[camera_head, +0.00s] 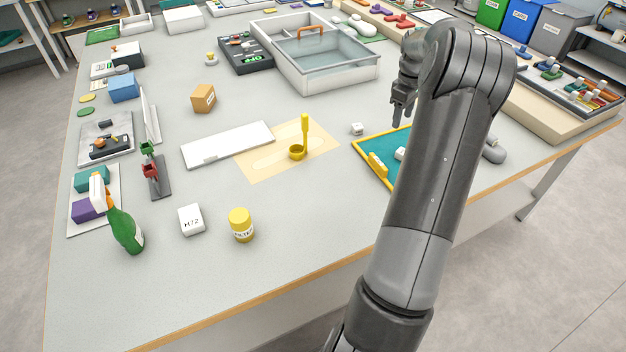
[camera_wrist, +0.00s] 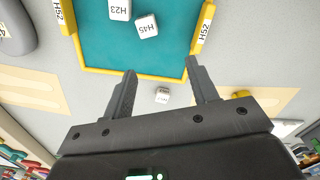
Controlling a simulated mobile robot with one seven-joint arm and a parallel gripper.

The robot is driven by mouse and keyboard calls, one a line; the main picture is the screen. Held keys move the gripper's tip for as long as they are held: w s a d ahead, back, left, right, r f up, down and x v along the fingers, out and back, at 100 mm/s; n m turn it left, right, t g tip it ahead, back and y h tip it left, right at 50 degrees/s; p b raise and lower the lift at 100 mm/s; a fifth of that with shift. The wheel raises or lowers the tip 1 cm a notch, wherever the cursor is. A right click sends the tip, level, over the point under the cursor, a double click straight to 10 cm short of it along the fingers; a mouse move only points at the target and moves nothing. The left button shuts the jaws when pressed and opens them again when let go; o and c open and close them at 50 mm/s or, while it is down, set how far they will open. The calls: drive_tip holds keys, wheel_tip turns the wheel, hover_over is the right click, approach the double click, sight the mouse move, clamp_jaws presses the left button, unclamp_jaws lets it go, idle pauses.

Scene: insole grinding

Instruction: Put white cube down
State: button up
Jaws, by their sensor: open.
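A small white cube (camera_head: 357,129) sits on the grey table just outside the far left edge of the teal tray (camera_head: 368,147) with a yellow rim. In the wrist view a white cube (camera_wrist: 162,96) shows between my two fingers, beyond the tray's yellow edge; its lettering is too small to read. Two more white cubes, marked H23 (camera_wrist: 120,9) and H45 (camera_wrist: 146,26), lie on the teal surface. My gripper (camera_wrist: 160,72) is open, with nothing clamped between its fingers. In the head view my gripper (camera_head: 399,118) is above the tray's far side, partly hidden by my arm.
A yellow ladle (camera_head: 304,135) stands on a pale yellow mat (camera_head: 262,166) to the left. A clear-walled basin (camera_head: 325,65) is behind. My arm hides much of the tray.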

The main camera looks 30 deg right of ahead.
drive_tip(key=s+a+r+m+t+h, duration=0.1)
drive_tip(key=s+a+r, duration=0.1)
drive_tip(key=a+r, duration=0.5)
drive_tip(key=s+a+r, duration=0.2)
drive_tip(key=a+r, duration=0.1)
drive_tip(key=a, duration=0.9)
drive_tip(key=s+a+r+m+t+h, duration=0.1)
drive_tip(key=s+a+r, duration=0.1)
drive_tip(key=a+r, duration=0.5)
drive_tip(key=s+a+f+m+t+y, duration=0.1)
drive_tip(key=s+a, duration=0.8)
drive_tip(key=s+a+f+m+t+y, duration=0.1)
drive_tip(key=s+a+f+t, duration=0.1)
drive_tip(key=s+a, duration=0.7)
drive_tip(key=shift+s+a+f+t, duration=0.25)
drive_tip(key=shift+s+f+t, duration=0.05)
drive_tip(key=shift+s, duration=0.3)
